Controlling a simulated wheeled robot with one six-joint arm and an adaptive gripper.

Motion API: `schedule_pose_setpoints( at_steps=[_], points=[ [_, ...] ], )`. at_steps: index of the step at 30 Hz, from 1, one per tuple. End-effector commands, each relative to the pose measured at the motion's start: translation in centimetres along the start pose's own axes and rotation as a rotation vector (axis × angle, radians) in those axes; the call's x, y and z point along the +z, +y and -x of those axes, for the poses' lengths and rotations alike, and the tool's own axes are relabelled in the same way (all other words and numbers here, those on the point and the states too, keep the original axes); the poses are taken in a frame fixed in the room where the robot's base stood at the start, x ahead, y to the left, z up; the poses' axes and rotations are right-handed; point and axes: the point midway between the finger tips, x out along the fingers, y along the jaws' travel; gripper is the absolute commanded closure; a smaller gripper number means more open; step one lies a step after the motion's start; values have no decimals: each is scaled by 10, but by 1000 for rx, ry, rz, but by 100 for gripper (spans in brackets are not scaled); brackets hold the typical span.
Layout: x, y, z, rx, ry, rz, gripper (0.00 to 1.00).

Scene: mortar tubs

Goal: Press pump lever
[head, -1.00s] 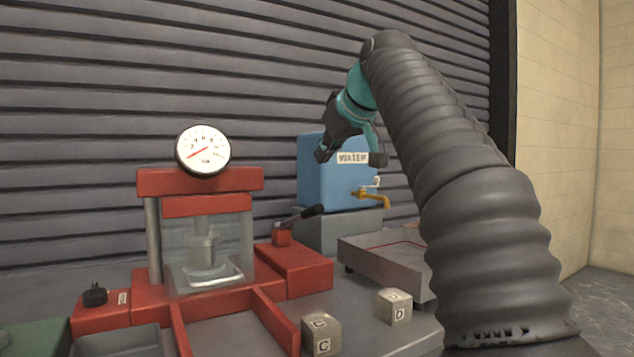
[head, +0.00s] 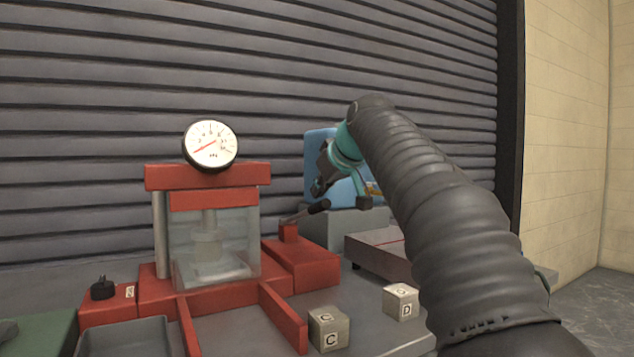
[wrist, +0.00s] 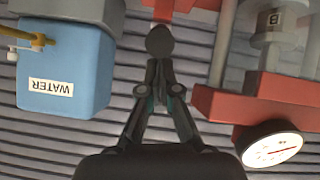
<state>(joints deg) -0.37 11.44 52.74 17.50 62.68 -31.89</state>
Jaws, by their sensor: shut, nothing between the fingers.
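The pump lever (head: 312,210) is a dark handle tilted up to the right from a red pump block (head: 300,262) beside the red press. My gripper (head: 319,188) is shut and empty, pointing down just above the lever's raised end. In the wrist view, my closed fingers (wrist: 158,66) point at the lever's dark rounded end (wrist: 159,40), with red of the pump block behind it. I cannot tell whether they touch. The red press (head: 207,176) has a clear shield and a round white gauge (head: 210,146), which also shows in the wrist view (wrist: 271,148).
A blue water tank (head: 318,150) with a tap stands behind my gripper. Letter cubes C (head: 329,328) and D (head: 401,301) sit on the bench in front. A ribbed wall is behind.

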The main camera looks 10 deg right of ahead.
Motion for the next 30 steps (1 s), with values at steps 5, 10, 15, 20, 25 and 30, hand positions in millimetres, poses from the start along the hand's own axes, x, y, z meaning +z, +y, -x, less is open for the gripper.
schedule_pose_setpoints(
  at_steps=[5,10,15,20,25,30],
  points=[
    [5,0,-1,0,-1,0,100],
    [4,0,-1,0,-1,0,100],
    [6,0,-2,0,2,0,100],
    [13,-1,-4,5,22,-1,100],
    [27,-4,-7,15,71,-4,100],
    [42,-7,-11,24,125,-7,100]
  ],
)
